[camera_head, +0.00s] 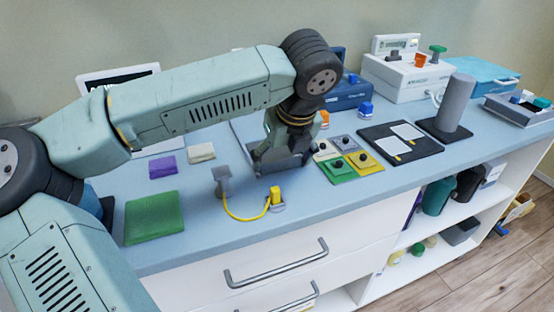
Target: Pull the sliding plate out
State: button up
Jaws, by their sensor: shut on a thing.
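My gripper (282,158) is low over the middle of the blue-grey counter, pointing down. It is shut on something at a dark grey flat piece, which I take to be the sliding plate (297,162). The gripper and wrist cover most of this piece, so its handle and the exact grip are hidden. To its right, close by, lie grey, green and yellow square tiles with dark knobs (343,160).
A grey post (222,182) with a yellow cable (240,216) leading to a yellow plug (275,195) stands at the front left. A green cloth (154,217) lies further left. A black board (400,143) and a grey cylinder (456,103) stand right.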

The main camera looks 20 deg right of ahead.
jog(key=shift+s, duration=0.1)
jog(key=o, duration=1.7)
jog(key=v, duration=1.2)
